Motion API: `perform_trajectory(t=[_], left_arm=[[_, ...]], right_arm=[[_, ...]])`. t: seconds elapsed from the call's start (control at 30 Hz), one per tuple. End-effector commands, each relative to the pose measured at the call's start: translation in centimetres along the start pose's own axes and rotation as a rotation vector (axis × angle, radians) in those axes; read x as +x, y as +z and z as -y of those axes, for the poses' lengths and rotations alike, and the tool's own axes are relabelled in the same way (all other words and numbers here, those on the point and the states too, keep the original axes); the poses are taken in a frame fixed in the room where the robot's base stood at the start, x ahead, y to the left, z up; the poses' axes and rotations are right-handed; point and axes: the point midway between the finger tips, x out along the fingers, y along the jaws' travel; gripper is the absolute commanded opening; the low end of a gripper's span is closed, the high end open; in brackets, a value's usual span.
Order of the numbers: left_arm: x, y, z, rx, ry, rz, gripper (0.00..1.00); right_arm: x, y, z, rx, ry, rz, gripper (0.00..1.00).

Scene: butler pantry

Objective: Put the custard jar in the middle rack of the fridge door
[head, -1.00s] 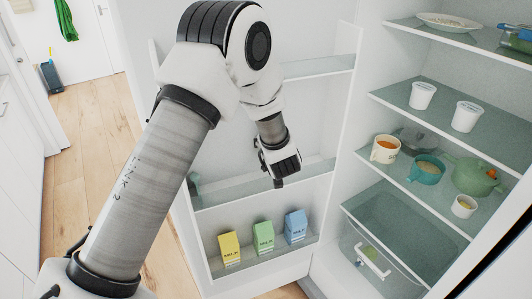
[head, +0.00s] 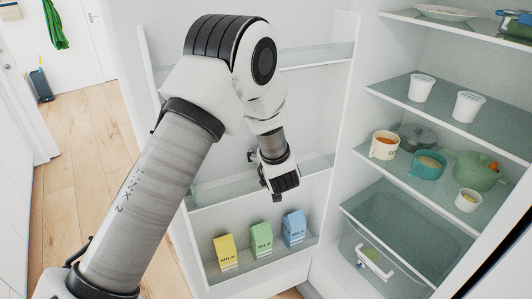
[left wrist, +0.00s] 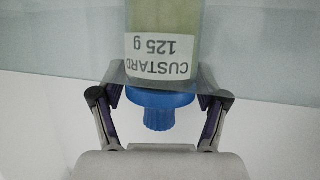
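The custard jar (left wrist: 165,25) has a blue lid (left wrist: 160,108) and a white label that reads upside down in the left wrist view. My left gripper (left wrist: 164,76) has a finger on each side of the jar near its lid and looks shut on it. In the head view my left gripper (head: 283,182) is in front of the middle rack (head: 225,195) of the open fridge door. The jar is hidden there, and I cannot tell whether it touches the rack. My right gripper is not in view.
Yellow (head: 225,253), green (head: 261,240) and blue (head: 294,228) milk cartons stand in the lower door rack. The upper door rack (head: 315,58) looks empty. Fridge shelves at the right hold white cups (head: 421,88), a mug (head: 384,146) and pots.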

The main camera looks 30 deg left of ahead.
Motion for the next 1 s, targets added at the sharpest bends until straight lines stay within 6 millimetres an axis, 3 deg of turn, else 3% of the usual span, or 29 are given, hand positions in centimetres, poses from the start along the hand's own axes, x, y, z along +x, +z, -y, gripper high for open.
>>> perform_trajectory(t=[0.37,0.8,0.93,1.0], left_arm=[[-0.5,-0.7,-0.1,0.001,0.001,-0.001,0.78],[-10.8,-0.9,-0.1,0.007,0.003,-0.003,0.78],[-12.0,-0.4,0.0,0.006,0.002,0.004,0.78],[-11.9,1.4,0.4,0.04,0.011,0.045,0.78]], right_arm=[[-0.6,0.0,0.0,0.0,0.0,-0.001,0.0],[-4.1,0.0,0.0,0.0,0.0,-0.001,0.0],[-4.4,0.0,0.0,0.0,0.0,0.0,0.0],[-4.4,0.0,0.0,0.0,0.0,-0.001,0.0]])
